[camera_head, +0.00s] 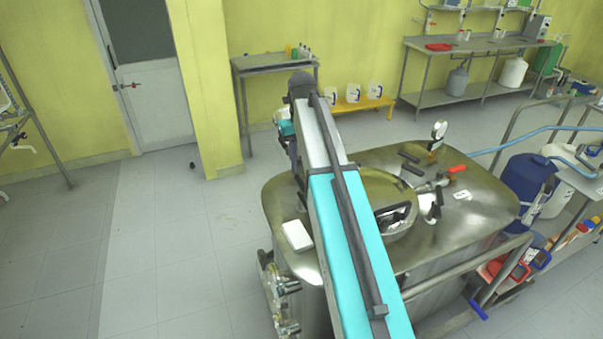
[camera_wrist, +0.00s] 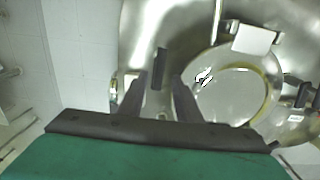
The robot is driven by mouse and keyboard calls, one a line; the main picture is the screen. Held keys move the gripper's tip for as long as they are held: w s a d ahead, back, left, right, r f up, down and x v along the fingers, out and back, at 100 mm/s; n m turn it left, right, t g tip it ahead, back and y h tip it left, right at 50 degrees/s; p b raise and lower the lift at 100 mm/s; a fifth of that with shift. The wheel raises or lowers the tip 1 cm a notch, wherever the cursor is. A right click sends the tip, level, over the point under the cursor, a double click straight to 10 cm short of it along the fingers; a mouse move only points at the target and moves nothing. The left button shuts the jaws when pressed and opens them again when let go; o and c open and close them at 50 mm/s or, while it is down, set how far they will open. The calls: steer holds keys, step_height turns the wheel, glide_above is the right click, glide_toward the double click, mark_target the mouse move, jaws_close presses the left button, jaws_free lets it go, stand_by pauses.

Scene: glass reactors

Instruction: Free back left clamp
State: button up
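The metal reactor top (camera_head: 340,255) carries a round lid (camera_head: 375,185), partly hidden behind my arm. In the head view, two short dark bars, one of them this dark bar (camera_head: 412,169), sit at the lid's back edge. In the wrist view, the round lid (camera_wrist: 240,95) is right of my gripper (camera_wrist: 160,75). My gripper is open, its two dark fingers apart. A dark upright bar, probably a clamp (camera_wrist: 160,68), shows between the fingertips with gaps on both sides; contact is not visible. A small black-and-white fitting (camera_wrist: 203,78) is on the lid's left edge. My gripper is hidden in the head view.
A white box (camera_head: 297,235) sits on the reactor's left edge; a white block (camera_wrist: 254,39) shows in the wrist view. A red-handled valve (camera_head: 455,170) and an upright gauge (camera_head: 438,132) stand on the top. A metal rail (camera_head: 470,265) runs at the right.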

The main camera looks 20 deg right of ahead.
steer(key=shift+r+b, duration=0.3)
steer(key=shift+r, duration=1.55)
steer(key=shift+c, duration=0.4)
